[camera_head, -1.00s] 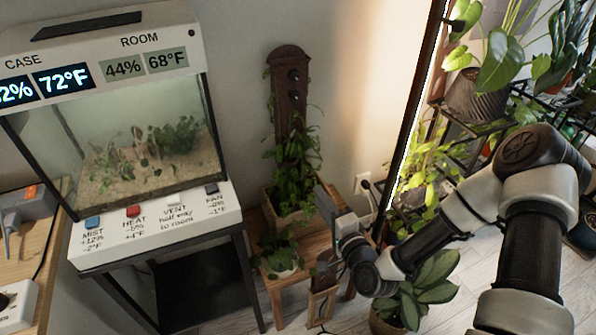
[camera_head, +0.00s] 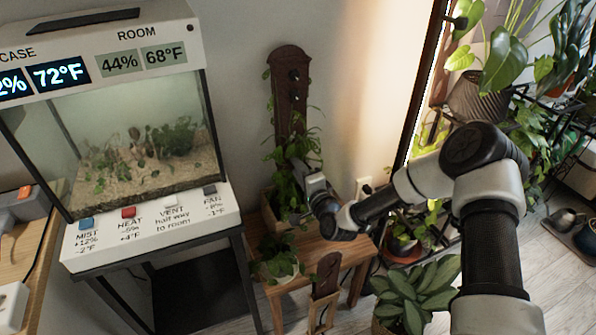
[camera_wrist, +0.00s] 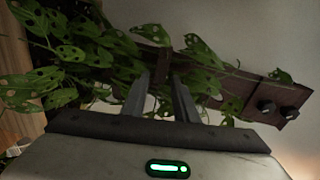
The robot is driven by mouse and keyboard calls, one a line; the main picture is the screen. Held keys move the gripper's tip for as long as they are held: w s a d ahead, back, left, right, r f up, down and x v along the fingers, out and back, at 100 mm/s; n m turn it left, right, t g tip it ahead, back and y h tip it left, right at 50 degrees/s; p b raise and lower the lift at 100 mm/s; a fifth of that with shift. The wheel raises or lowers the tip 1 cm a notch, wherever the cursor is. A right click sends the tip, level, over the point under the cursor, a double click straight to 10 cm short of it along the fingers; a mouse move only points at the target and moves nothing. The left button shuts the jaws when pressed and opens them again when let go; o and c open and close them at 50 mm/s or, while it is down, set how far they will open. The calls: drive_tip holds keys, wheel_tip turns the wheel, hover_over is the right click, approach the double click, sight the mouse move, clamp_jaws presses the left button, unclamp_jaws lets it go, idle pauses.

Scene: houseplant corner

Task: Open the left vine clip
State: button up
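A dark brown wooden board (camera_head: 288,62) stands upright against the wall in a planter, with a leafy vine (camera_head: 300,145) climbing it. In the wrist view, the board (camera_wrist: 235,88) runs across the picture and vine leaves (camera_wrist: 80,55) cover much of it. My gripper (camera_head: 303,168) is at the vine, in front of the board's lower part. In the wrist view, my gripper (camera_wrist: 160,80) has its fingers apart, pointing at the board among leaves. A small brown upright piece (camera_wrist: 164,60) shows between the fingertips; I cannot tell whether it is the left clip or whether they touch it.
Two dark knobs (camera_head: 294,86) sit on the board's upper part. The planter stands on a wooden stool (camera_head: 318,252) with a small potted plant (camera_head: 280,266). A glass case (camera_head: 130,150) is at left, a leafy floor plant (camera_head: 420,290) at lower right, and a plant shelf (camera_head: 550,105) at right.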

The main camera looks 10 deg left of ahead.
clamp_jaws()
